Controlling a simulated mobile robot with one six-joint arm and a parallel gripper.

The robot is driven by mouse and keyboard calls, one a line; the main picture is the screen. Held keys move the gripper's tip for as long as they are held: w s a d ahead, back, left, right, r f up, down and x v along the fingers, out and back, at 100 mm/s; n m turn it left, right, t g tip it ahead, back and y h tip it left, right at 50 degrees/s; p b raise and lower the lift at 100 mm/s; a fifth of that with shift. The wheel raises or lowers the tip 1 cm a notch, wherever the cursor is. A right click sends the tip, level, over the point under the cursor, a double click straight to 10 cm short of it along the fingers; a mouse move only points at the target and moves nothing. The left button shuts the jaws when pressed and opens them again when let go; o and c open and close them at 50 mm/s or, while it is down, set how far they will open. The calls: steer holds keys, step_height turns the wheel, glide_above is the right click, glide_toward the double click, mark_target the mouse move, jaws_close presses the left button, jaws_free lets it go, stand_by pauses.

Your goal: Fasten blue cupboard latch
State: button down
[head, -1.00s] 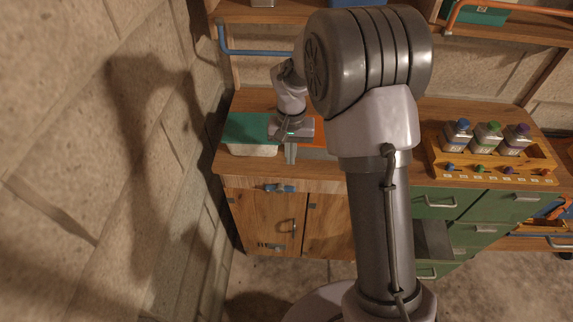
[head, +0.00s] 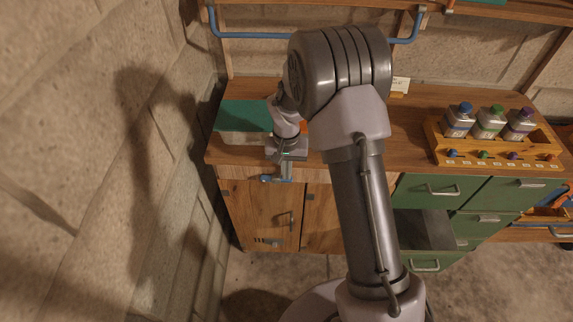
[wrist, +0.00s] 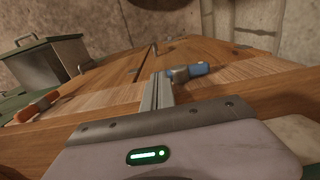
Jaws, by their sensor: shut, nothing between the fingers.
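The blue latch (head: 268,179) is on the upper edge of the wooden cupboard front, above the left door (head: 258,212). In the wrist view the latch (wrist: 200,69) lies sideways, its blue end to the right and its grey metal part beside my fingers. My gripper (head: 287,176) is shut and empty, pointing down in front of the counter edge, just right of the latch's blue end in the head view. In the wrist view my gripper (wrist: 157,80) overlaps the latch's metal end; I cannot tell whether they touch. The left door looks closed.
A green-lidded box (head: 244,117) stands on the counter left of my wrist. A wooden rack (head: 490,150) with bottles stands at the right. A green drawer (head: 424,230) is pulled out at lower right. A stone wall (head: 90,160) closes the left side.

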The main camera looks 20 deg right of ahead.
steer(key=shift+f, duration=0.65)
steer(key=shift+s+d+f, duration=0.15)
steer(key=shift+d+f, duration=0.15)
steer(key=shift+d, duration=0.05)
stand_by(0.6)
steer(key=shift+d+f, duration=0.1)
steer(key=shift+f, duration=0.05)
steer(key=shift+s+d+f+b, duration=0.15)
steer(key=shift+d+f+b, duration=0.2)
steer(key=shift+f+b, duration=0.25)
steer(key=shift+d+f+b, duration=0.15)
steer(key=shift+f+b, duration=0.15)
steer(key=shift+f, duration=0.8)
